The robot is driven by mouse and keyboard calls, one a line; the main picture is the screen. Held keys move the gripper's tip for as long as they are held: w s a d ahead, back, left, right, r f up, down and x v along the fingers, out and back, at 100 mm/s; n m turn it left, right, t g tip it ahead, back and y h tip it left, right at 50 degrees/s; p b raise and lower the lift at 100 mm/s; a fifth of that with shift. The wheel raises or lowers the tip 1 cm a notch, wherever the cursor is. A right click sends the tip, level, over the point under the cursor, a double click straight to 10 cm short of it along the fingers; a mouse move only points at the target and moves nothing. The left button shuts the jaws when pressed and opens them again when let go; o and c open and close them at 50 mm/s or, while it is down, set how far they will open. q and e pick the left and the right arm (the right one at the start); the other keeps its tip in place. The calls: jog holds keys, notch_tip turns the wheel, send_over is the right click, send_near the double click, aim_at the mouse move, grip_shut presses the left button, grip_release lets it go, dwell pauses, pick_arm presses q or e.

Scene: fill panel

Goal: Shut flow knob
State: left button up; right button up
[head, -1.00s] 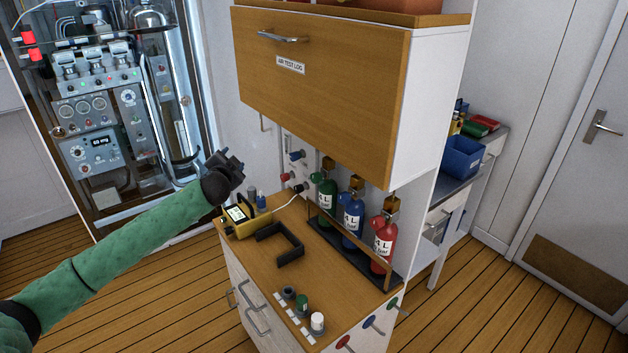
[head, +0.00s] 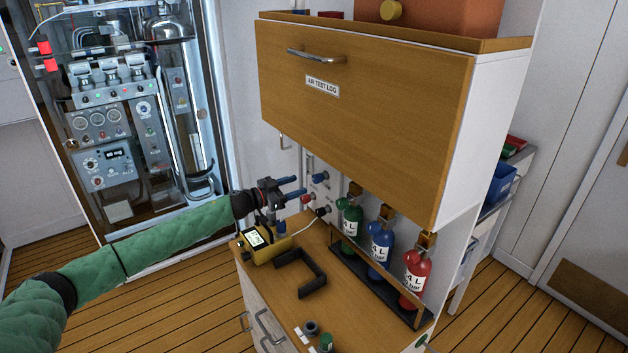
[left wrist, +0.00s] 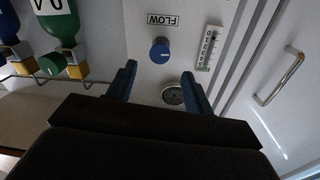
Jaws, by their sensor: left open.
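The blue flow knob (head: 320,177) is on the white wall panel left of the gas bottles. In the left wrist view the knob (left wrist: 160,50) is beside an upside-down FLOW label (left wrist: 163,20). My left gripper (head: 301,187) is open and empty, its blue fingers pointing at the panel, just left of the knob in the head view. In the left wrist view the gripper (left wrist: 159,71) has the knob ahead, roughly in line with the gap between its fingertips. The knob looks apart from both fingers. My right gripper is not in view.
A wooden cabinet door (head: 362,95) overhangs the panel. Below are a yellow meter (head: 262,246) with a white hose, a black bracket (head: 312,283), and green (head: 350,222), blue (head: 381,244) and red (head: 414,277) bottles. A round metal fitting (left wrist: 173,94) is near the knob.

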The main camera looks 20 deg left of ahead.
aim_at(314, 179)
pick_arm(q)
jog(key=p+x, duration=0.2)
jog(key=x, duration=0.4)
jog(key=shift+r, duration=0.15)
jog(key=shift+p+x, duration=0.4)
jog(key=shift+x, duration=0.35)
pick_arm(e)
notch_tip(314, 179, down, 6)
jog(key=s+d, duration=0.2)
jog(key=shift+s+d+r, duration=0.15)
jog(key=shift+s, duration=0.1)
pick_arm(q)
jog(key=c, duration=1)
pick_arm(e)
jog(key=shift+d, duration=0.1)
